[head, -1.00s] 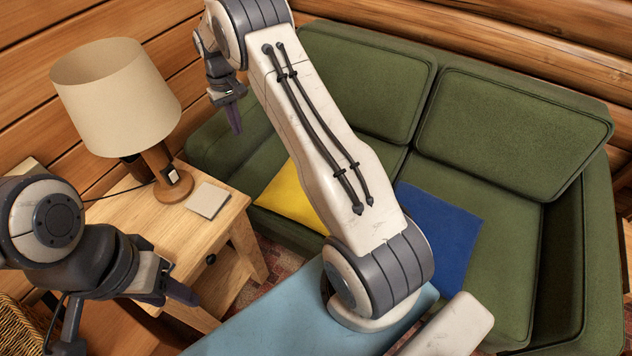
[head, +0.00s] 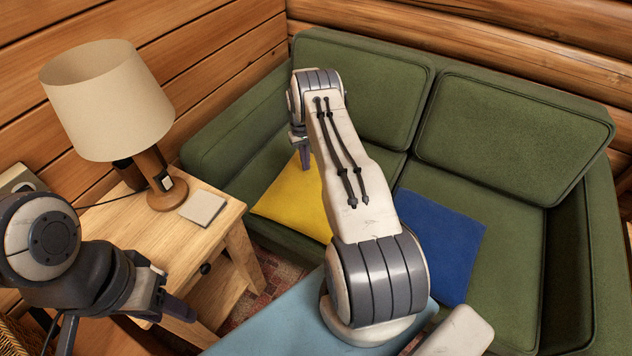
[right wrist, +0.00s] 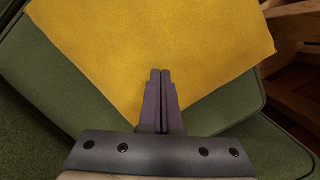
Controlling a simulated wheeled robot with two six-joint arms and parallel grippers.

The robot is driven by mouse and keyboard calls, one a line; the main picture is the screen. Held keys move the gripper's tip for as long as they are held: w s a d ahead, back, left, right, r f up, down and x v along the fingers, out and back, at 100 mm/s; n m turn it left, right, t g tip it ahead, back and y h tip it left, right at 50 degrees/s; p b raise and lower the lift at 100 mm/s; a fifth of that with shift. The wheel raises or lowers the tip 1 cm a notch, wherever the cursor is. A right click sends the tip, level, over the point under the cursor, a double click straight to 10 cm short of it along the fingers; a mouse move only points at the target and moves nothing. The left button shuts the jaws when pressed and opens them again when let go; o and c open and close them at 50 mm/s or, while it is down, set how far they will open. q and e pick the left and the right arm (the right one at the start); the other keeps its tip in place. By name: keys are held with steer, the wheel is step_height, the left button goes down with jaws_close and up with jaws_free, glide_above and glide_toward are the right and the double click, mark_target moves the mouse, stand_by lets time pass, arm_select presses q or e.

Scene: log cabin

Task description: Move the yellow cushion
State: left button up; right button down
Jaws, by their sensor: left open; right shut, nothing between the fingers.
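The yellow cushion (head: 292,199) lies flat on the left seat of the green sofa in the head view. My right arm hides its right part. In the right wrist view the yellow cushion (right wrist: 160,50) fills the upper middle. My right gripper (head: 306,163) is over the back part of the cushion, and its shut, empty fingers (right wrist: 160,78) overlap it in the wrist view. I cannot tell whether they touch it. My left gripper (head: 178,300) is open and empty, low at the left by the wooden side table.
A blue cushion (head: 440,235) lies on the green sofa (head: 500,260), right of my right arm. A wooden side table (head: 180,240) holds a lamp (head: 108,100) and a pale square pad (head: 203,208).

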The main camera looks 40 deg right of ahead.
mark_target(315, 190)
steer(key=s+a, duration=0.1)
steer(key=s, duration=0.2)
steer(key=s+p, duration=0.1)
steer(key=s, duration=0.1)
steer(key=s+a+p, duration=0.1)
steer(key=s, duration=0.2)
steer(key=shift+s+a+r, duration=0.1)
steer(key=shift+s+a, duration=0.2)
steer(key=shift+a, duration=0.05)
steer(key=shift+w+f, duration=0.1)
steer(key=shift+f, duration=0.8)
steer(key=shift+f, duration=0.1)
